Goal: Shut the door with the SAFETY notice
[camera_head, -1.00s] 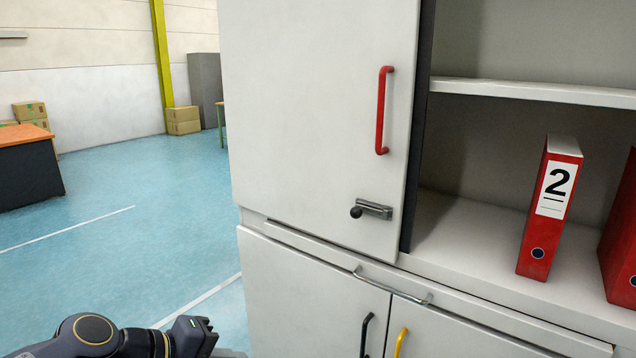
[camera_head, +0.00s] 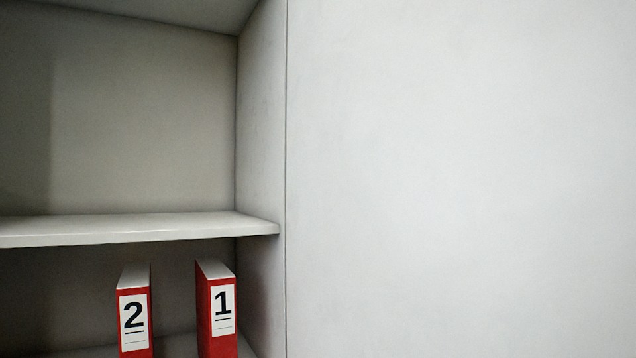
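An open cabinet (camera_head: 262,130) fills the left part of the view, with its inside showing. A large plain pale panel (camera_head: 460,180) fills the right part, right beside the cabinet's side wall. I cannot tell whether it is a door or a fixed face. No SAFETY notice shows on any visible surface. Neither of my grippers is in view.
A shelf (camera_head: 140,231) crosses the cabinet. Below it stand two upright red binders, one marked 2 (camera_head: 134,312) and one marked 1 (camera_head: 217,309). The floor and the free room around the cabinet are out of view.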

